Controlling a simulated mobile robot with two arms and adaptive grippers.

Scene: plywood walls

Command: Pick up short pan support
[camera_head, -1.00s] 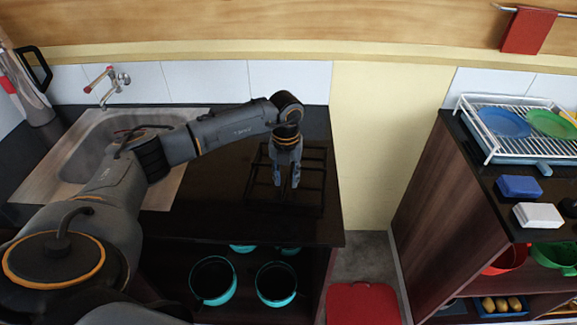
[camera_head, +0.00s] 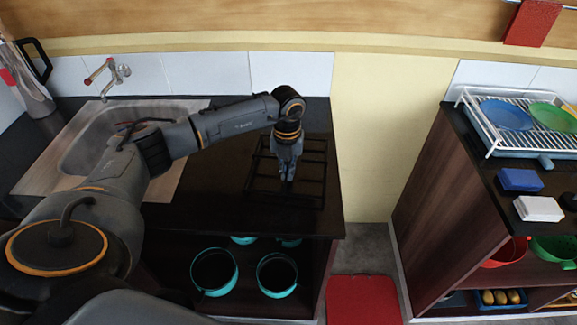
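The pan support (camera_head: 318,170) is a black grid of thin bars lying on the dark counter right of the sink. My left gripper (camera_head: 287,179) comes down over the middle of the grid, pointing downward. Its fingers are drawn together at bar height and look shut on a middle bar of the support. The exact contact is hard to see, dark on dark. The support looks flat on the counter, with no clear gap beneath it. My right gripper is out of view.
A sink (camera_head: 95,150) with a tap (camera_head: 110,78) is on the left. Teal pots (camera_head: 214,272) stand on the shelf below the counter. A dish rack (camera_head: 515,145) with plates is on the right-hand cabinet. A red stool-like object (camera_head: 363,300) is on the floor between.

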